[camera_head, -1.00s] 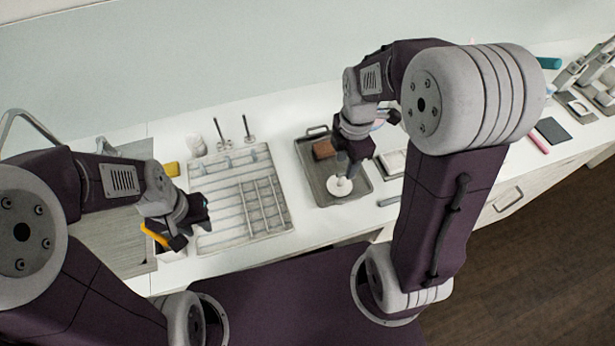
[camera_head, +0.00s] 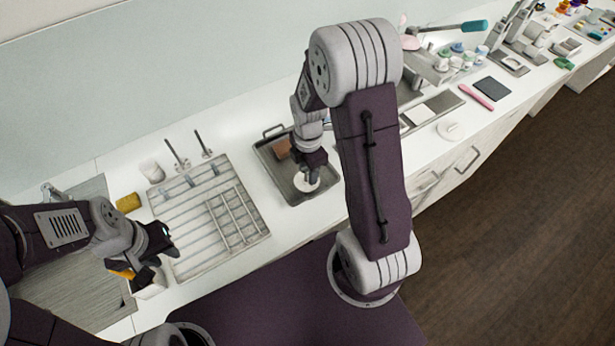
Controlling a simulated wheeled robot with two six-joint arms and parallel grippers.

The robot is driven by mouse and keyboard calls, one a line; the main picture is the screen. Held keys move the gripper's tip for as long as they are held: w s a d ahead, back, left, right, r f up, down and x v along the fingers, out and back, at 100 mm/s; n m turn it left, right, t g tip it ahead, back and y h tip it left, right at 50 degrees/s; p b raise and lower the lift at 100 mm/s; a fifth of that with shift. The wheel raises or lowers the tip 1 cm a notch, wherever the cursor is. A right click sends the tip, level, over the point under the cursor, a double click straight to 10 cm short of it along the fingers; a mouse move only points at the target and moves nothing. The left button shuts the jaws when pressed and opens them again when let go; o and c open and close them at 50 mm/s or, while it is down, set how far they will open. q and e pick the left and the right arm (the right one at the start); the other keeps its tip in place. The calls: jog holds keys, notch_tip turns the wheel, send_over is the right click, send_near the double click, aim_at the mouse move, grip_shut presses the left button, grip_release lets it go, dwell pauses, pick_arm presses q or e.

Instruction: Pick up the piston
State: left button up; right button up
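A white round disc (camera_head: 304,184), which looks like the piston, lies in the front part of a grey metal tray (camera_head: 270,160). My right gripper (camera_head: 310,172) points down right over the disc and hides part of it. Whether its fingers touch or hold the disc, or a stem on it, cannot be made out. My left gripper (camera_head: 166,243) is at the left, over the front left side of the slatted rack and away from the disc. Its fingers are too small and dark to tell open from shut.
A slatted rack (camera_head: 185,250) with thin upright rods lies left of the tray. A brown block (camera_head: 283,148) lies in the tray's back. A yellow sponge (camera_head: 128,203) is by the sink. Another white disc (camera_head: 450,130) and a pink tool (camera_head: 477,97) lie at the right.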

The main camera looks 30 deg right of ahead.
jog(key=shift+f, duration=0.55)
jog(key=shift+w+a, duration=0.15)
jog(key=shift+w, duration=0.05)
jog(key=shift+s, duration=0.1)
grip_shut()
jog(key=shift+r, duration=0.45)
notch_tip(320, 180, up, 3)
jog(key=s+d+r, duration=0.7)
jog(key=d, duration=0.2)
jog(key=shift+s+b, duration=0.15)
jog(key=shift+b, duration=0.2)
